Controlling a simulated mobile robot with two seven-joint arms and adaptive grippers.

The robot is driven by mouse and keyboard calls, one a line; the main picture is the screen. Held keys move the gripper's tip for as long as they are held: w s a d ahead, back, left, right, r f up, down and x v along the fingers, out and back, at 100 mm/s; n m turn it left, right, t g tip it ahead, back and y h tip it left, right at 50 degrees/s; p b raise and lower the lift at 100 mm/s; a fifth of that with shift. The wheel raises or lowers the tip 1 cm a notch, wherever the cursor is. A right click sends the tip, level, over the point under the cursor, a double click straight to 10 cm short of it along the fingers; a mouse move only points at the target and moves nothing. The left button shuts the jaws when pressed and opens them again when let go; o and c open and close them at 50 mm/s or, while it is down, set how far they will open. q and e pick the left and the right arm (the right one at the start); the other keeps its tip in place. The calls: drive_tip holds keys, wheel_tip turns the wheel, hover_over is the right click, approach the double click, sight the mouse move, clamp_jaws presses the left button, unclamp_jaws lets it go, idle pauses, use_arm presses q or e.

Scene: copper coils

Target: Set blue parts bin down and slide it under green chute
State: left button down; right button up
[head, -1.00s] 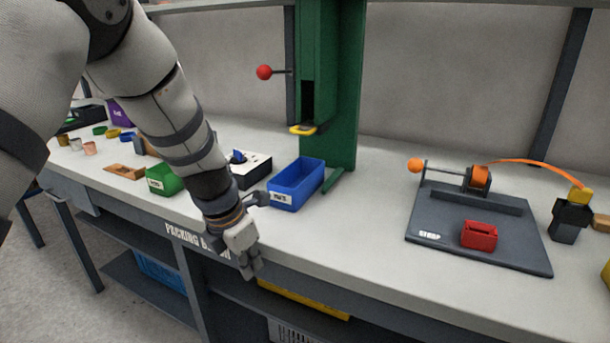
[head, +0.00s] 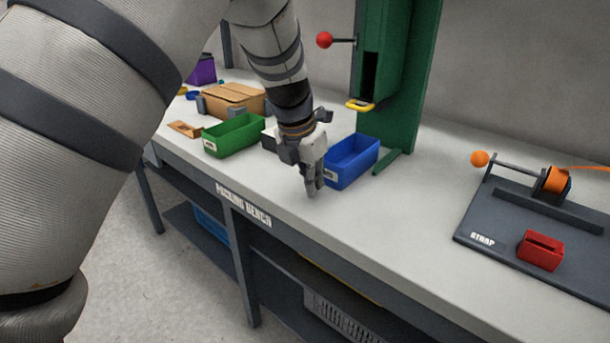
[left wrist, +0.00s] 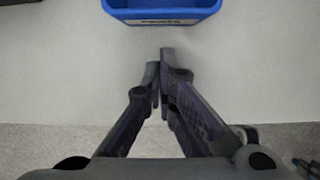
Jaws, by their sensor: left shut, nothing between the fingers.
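The blue parts bin (head: 354,165) stands upright on the bench, in front of and slightly left of the foot of the green chute (head: 404,90). Its label side faces the front edge; in the left wrist view the bin (left wrist: 163,14) shows at the top, its label facing my fingers. My left gripper (head: 313,191) points down beside the bin's front left corner, near the bench's front edge. In the left wrist view the fingers (left wrist: 160,62) are together, empty and apart from the bin. My right gripper is not in view.
A green bin (head: 234,134) and a cardboard box (head: 232,98) stand to the left. A red-knobbed lever (head: 325,40) and a yellow lip (head: 359,105) are on the chute. Bench between is clear.

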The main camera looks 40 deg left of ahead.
sight(327, 171)
use_arm(q)
drive_tip(key=shift+w+d+f, duration=0.1)
drive_tip(key=shift+w+f, duration=0.05)
drive_tip(key=shift+w, duration=0.8)
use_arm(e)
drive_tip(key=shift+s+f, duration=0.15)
use_arm(q)
drive_tip(key=w, duration=0.1)
drive_tip(key=w+b, duration=0.1)
drive_tip(key=w, duration=0.1)
drive_tip(key=shift+w+d+f, duration=0.1)
drive_tip(key=shift+d+f, duration=0.05)
drive_tip(key=shift+f, duration=0.05)
drive_tip(key=shift+w, duration=0.35)
drive_tip(key=shift+w+r, duration=0.1)
drive_tip(key=shift+r, duration=0.25)
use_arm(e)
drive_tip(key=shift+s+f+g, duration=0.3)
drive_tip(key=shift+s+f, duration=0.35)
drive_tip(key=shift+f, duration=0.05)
